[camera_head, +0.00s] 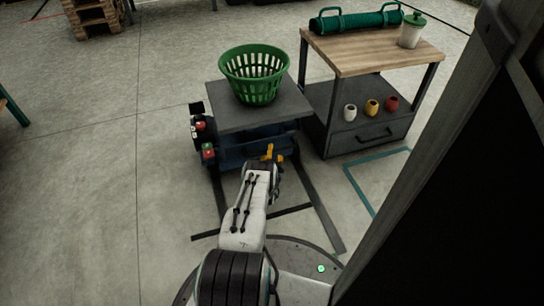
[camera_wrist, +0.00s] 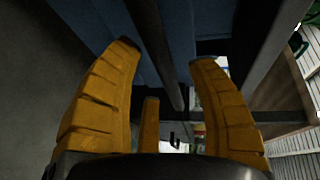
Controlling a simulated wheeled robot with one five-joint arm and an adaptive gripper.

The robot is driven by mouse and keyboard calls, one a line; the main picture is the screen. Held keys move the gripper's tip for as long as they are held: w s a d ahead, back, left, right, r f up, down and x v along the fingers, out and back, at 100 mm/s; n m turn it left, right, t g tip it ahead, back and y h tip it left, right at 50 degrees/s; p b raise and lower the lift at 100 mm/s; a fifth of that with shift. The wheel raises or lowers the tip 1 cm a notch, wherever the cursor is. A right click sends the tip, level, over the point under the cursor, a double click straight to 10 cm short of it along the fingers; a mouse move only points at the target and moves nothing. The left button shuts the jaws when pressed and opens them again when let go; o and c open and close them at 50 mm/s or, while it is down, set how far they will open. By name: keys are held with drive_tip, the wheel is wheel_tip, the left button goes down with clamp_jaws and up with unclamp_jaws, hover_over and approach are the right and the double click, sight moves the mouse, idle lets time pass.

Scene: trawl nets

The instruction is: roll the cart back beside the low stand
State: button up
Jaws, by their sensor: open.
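The cart (camera_head: 225,117) has a dark grey top, a blue body and a green mesh basket (camera_head: 254,75) on it. It stands just left of the wood-topped stand (camera_head: 365,50), which has a grey shelf and a drawer. Any gap between them is hard to judge. My gripper (camera_head: 273,154) is open at the cart's near side. In the wrist view its yellow fingers (camera_wrist: 165,55) are apart, with a dark bar (camera_wrist: 158,50) running between them and blue panels behind. I cannot tell whether the fingers touch the bar.
The stand holds a green roll (camera_head: 356,20), a green-lidded jar (camera_head: 412,30) and three small pots (camera_head: 372,107). Dark strips and a teal outline (camera_head: 358,188) lie on the floor. A dark panel (camera_head: 450,190) fills the right. Floor at left is open; pallets (camera_head: 95,17) stand behind.

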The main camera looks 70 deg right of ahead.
drive_tip(key=shift+b+x, duration=0.45)
drive_tip(key=shift+x, duration=0.55)
drive_tip(key=shift+r, duration=0.1)
drive_tip(key=shift+c, duration=0.5)
clamp_jaws()
